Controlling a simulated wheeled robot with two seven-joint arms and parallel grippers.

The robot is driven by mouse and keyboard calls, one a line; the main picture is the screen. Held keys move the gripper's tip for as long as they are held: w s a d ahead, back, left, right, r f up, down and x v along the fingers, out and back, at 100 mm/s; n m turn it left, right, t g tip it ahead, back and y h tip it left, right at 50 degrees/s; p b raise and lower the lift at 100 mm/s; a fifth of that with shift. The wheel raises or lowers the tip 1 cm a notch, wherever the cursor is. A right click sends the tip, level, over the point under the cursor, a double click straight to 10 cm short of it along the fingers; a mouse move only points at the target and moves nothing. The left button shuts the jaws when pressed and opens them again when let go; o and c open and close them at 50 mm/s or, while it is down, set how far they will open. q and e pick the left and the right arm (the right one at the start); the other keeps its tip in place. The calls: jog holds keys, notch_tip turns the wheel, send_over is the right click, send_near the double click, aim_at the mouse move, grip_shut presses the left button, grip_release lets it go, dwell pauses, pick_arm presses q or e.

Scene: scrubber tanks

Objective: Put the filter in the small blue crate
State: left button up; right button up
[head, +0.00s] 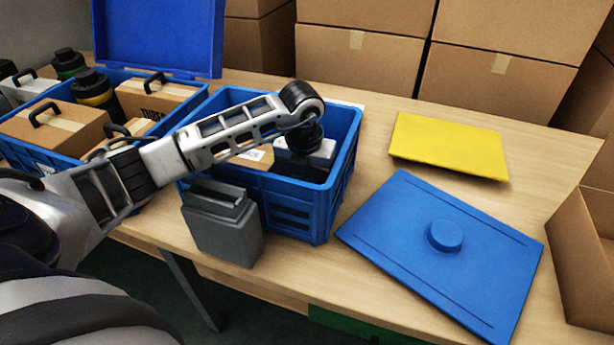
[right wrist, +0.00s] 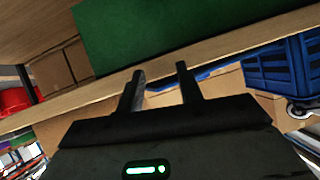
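The small blue crate (head: 318,205) stands open on the table in the middle of the head view. My left arm reaches over it from the left, and my left gripper (head: 296,172) points down inside it. The crate wall and dark shading hide the fingertips, so I cannot tell whether they hold anything. A cardboard box (head: 250,158) with a white label lies inside the crate, left of the gripper. I cannot make out for certain which thing is the filter. My right gripper (right wrist: 160,76) shows in the right wrist view, fingers apart with nothing between them.
A larger blue crate (head: 188,108) at the left holds cardboard boxes and dark bottles. A grey container (head: 222,230) stands before the small crate. A blue lid (head: 400,230) and a yellow panel (head: 450,147) lie right. Stacked cardboard boxes (head: 358,60) stand behind.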

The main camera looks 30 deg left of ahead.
pick_arm(q)
jog(key=shift+f, duration=0.1)
jog(key=o, duration=1)
jog(key=shift+c, duration=0.2)
jog(key=shift+r, duration=0.3)
jog(key=r, duration=0.4)
jog(key=s+r, duration=0.1)
jog(key=r, duration=0.2)
jog(key=r+p, duration=0.1)
jog(key=r, duration=0.3)
jog(key=shift+s+d+r, duration=0.2)
jog(key=shift+s+r, duration=0.1)
jog(key=shift+s, duration=0.05)
jog(key=shift+r, duration=0.1)
